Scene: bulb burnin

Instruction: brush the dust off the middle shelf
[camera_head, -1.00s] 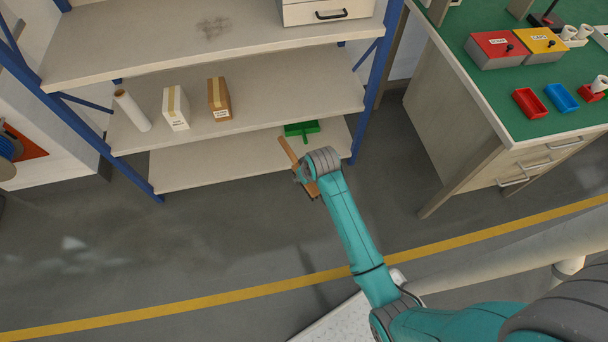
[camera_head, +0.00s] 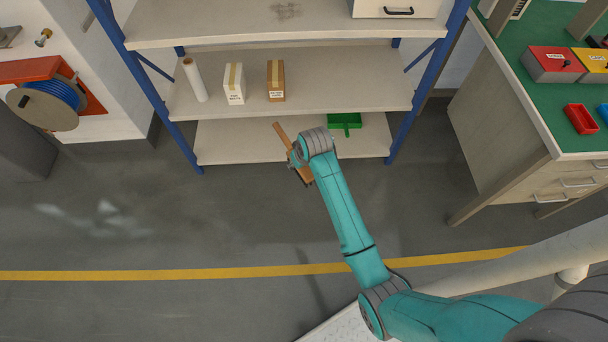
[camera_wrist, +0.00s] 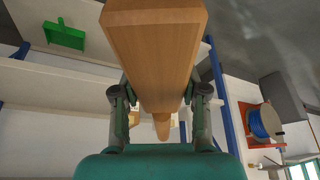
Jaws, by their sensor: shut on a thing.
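My gripper (camera_head: 299,160) is shut on a wooden brush (camera_head: 281,132) in front of the shelf unit. The wrist view shows the brush (camera_wrist: 155,50) between the two fingers of my gripper (camera_wrist: 160,95), wood filling the upper middle. Its bristles are barely visible in the head view. A grey dust patch (camera_head: 286,10) lies on the upper visible shelf (camera_head: 200,22). The shelf below it (camera_head: 345,85) holds a white roll (camera_head: 195,80), a white box (camera_head: 234,84) and a brown box (camera_head: 276,81). The brush is apart from the dust patch, lower and nearer to me.
A green dustpan (camera_head: 345,121) sits on the lowest visible shelf (camera_head: 235,145). A white drawer box (camera_head: 395,8) stands right of the dust. Blue posts (camera_head: 430,85) flank the shelves. A green-topped workbench (camera_head: 540,95) is at the right, a cable reel (camera_head: 45,103) at the left. Floor in front is clear.

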